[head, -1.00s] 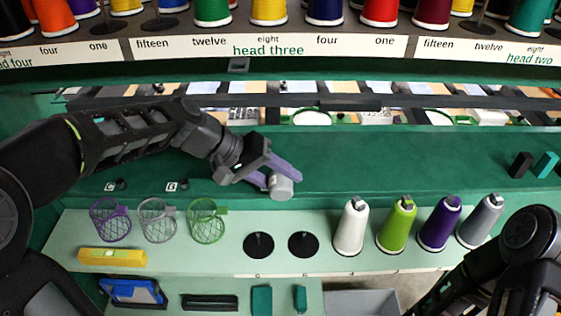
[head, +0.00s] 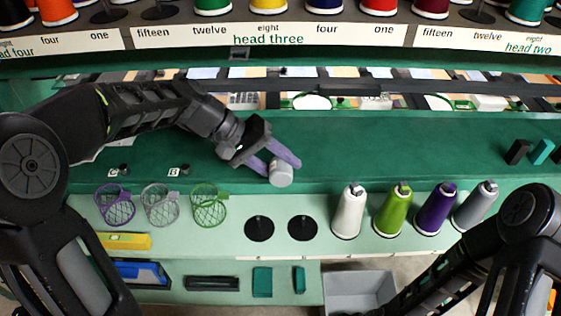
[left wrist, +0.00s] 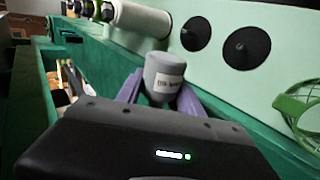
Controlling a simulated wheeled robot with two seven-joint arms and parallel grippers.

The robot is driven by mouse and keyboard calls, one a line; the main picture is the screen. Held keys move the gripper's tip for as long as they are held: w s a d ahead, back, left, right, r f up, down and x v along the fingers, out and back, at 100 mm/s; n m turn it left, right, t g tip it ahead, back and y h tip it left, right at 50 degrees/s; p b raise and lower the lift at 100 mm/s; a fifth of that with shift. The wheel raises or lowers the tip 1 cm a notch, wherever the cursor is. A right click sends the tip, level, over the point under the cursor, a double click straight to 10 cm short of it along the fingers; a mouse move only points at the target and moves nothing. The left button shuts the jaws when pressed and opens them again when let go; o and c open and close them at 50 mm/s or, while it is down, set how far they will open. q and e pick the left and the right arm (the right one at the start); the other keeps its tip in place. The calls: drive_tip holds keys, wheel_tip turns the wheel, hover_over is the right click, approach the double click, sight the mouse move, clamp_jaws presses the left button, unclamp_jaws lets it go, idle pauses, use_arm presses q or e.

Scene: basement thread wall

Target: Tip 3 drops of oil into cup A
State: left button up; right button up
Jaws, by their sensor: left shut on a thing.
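My left gripper (head: 279,158) is shut on a small grey cylindrical bottle (head: 281,174), held over the front part of the green ledge. In the left wrist view the bottle (left wrist: 164,80) sits between the purple fingers and has a white label, too blurred to read fully. Two small dark cup-like pieces stand to the left on the ledge edge: one (head: 124,169) beside a tag I cannot read clearly, the other (head: 185,170) beside a tag marked B. The bottle is well to the right of both.
Purple, grey and green mesh baskets (head: 209,208) hang at the left of the pale shelf. Two black discs with pins (head: 259,228) and several thread cones (head: 393,212) stand to the right. A grey bin (head: 358,288) is below. The ledge between bottle and dark cups is clear.

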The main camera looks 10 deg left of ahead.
use_arm(q)
drive_tip(key=shift+r+n+g+p, duration=0.1)
drive_tip(key=shift+n+g+p, duration=0.2)
drive_tip(key=shift+g+p, duration=0.6)
idle(1.2)
drive_tip(key=t+b, duration=0.1)
drive_tip(key=b, duration=0.2)
drive_tip(key=m+t+b, duration=0.1)
drive_tip(key=b, duration=0.2)
drive_tip(key=f+t+b, duration=0.1)
drive_tip(key=t+b, duration=0.1)
drive_tip(key=b, duration=0.1)
drive_tip(key=shift+f+m+y+b, duration=0.1)
drive_tip(key=shift+m+y+b, duration=0.2)
drive_tip(key=shift+m, duration=0.1)
drive_tip(key=shift+r+b, duration=0.2)
drive_tip(key=shift+b, duration=0.1)
drive_tip(key=shift+r, duration=0.3)
